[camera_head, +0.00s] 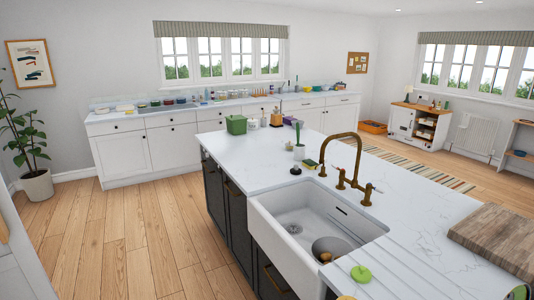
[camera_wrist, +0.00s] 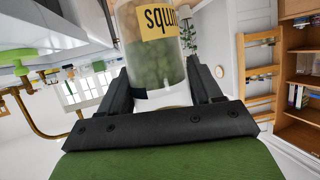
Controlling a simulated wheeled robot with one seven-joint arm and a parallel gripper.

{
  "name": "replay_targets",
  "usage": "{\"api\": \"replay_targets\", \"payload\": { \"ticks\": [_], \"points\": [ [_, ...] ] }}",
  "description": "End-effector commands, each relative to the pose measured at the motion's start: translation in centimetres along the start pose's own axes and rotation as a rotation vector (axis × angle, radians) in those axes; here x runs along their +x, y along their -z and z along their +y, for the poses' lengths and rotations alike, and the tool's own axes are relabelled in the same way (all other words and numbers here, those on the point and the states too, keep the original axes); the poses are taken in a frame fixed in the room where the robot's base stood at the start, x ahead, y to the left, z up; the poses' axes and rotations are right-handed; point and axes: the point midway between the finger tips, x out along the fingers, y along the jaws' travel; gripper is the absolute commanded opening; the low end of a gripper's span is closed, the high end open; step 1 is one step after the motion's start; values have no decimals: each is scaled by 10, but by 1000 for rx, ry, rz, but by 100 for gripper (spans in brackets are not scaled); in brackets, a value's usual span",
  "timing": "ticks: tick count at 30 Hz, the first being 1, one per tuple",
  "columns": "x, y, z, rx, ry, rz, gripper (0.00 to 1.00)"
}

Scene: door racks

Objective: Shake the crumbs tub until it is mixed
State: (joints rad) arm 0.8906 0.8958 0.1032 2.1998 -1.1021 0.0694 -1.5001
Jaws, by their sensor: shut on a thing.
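The crumbs tub (camera_wrist: 150,58) shows in the wrist view as a clear round tub with a yellow label; the cut-off black lettering appears upside down. Its contents show a brownish part beside the label and a mottled green part, with a visible difference between them. A white end (camera_wrist: 160,98) of the tub lies between the fingers. My gripper (camera_wrist: 158,88) is shut on the tub, one dark finger on each side. The tub's far end is cut off by the picture edge. Neither gripper nor tub shows in the head view.
In the head view, a white sink (camera_head: 318,222) with a brass tap (camera_head: 352,165) is set in the island. A wooden board (camera_head: 497,238) and a green round item (camera_head: 361,273) are nearby. Wooden racks (camera_wrist: 258,75) and shelves show in the wrist view.

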Motion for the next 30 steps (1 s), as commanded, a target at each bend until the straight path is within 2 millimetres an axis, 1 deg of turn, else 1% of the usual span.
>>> {"api": "replay_targets", "payload": {
  "ticks": [1,3,4,5,6,7,8,10,11,12,14,15,16,17,18,19,21,30],
  "points": [
    [12,-1,-18,-18,55,-1,28],
    [22,-3,-36,-43,105,-4,28],
    [25,-3,-41,-51,120,-5,28],
    [23,6,-44,-62,128,-5,28],
    [14,30,-48,-80,134,-5,28],
    [10,40,-50,-79,138,-7,28],
    [10,41,-52,-72,143,-8,28],
    [25,4,-52,-46,152,-10,28],
    [30,-6,-52,-49,152,-8,28],
    [30,-5,-50,-61,147,-5,28],
    [15,29,-50,-83,138,-5,28],
    [10,41,-51,-77,139,-7,28],
    [10,39,-51,-68,142,-8,28],
    [17,23,-51,-52,148,-9,28],
    [27,-1,-52,-45,151,-9,28],
    [30,-8,-51,-50,149,-7,28],
    [29,-4,-49,-64,144,-6,28],
    [28,-4,-49,-64,143,-7,28]
  ]
}}
